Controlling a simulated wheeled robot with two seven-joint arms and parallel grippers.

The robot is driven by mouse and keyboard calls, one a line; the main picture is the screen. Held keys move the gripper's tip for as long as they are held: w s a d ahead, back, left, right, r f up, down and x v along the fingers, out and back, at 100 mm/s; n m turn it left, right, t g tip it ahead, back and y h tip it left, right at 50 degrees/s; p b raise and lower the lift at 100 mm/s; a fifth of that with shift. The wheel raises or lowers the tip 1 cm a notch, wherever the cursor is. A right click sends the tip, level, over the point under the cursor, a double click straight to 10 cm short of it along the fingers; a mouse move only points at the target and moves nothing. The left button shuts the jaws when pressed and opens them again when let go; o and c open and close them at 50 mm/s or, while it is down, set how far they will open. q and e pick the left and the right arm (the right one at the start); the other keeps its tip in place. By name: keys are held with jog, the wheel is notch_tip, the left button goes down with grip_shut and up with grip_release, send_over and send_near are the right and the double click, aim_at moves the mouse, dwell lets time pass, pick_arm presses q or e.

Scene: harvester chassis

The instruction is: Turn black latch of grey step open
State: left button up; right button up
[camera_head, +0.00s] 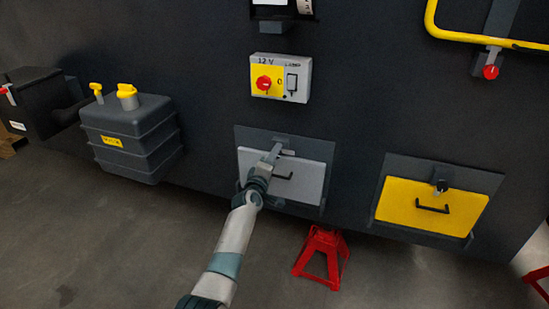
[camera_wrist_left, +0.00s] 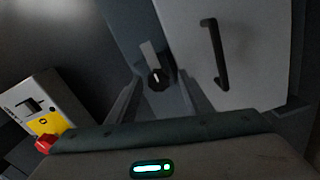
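The grey step (camera_head: 310,180) is a flat grey panel with a black handle (camera_head: 283,176), set in a dark frame low on the chassis wall. In the left wrist view, the panel (camera_wrist_left: 245,50) and its handle (camera_wrist_left: 215,55) are at the right. The black latch (camera_wrist_left: 155,80) is a round knob at the panel's edge, below a small grey tab (camera_wrist_left: 150,53). My left gripper (camera_head: 275,150) is at the top edge of the step and covers the latch in the head view. Its fingers stand apart, on either side of the latch; contact cannot be told. My right gripper is not in view.
A yellow step (camera_head: 425,208) with its black latch (camera_head: 442,185) is at the right. A switch box (camera_head: 281,78) with a red knob is above the grey step. A dark tank (camera_head: 130,135) stands left. A red stand (camera_head: 322,255) is on the floor below.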

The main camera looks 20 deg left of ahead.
pick_arm(q)
jog(key=shift+s, duration=0.1)
jog(key=s+p, duration=0.1)
jog(key=s, duration=1.6)
jog(key=shift+s+a, duration=0.15)
jog(key=shift+a, duration=0.15)
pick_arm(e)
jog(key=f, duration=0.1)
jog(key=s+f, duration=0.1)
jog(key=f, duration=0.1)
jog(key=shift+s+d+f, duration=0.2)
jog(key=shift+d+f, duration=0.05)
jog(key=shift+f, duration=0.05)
